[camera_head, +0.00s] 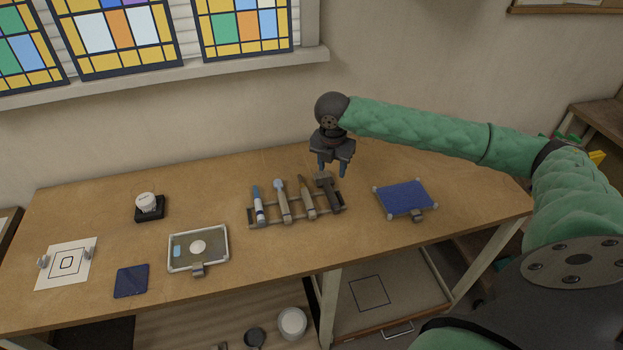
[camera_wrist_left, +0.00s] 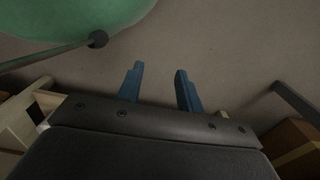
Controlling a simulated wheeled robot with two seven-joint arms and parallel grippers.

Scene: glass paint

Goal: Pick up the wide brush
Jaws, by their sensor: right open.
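A wooden rack (camera_head: 296,215) on the table holds several tools side by side. The rightmost, with a broad dark head and dark handle, looks like the wide brush (camera_head: 328,189). My right gripper (camera_head: 333,171) hangs pointing down just above and behind this brush's head, its blue fingers apart and nothing between them. I cannot tell whether the fingers touch the brush. My left gripper (camera_wrist_left: 160,85) shows only in the left wrist view, with its two blue fingers apart and empty, over bare floor.
Left of the brush are a pointed brown tool (camera_head: 306,198), a light-blue-tipped tool (camera_head: 282,200) and a blue-and-white tool (camera_head: 258,208). A blue pad (camera_head: 405,197) lies right of the rack, a framed tray (camera_head: 215,246) left. The table's front is mostly clear.

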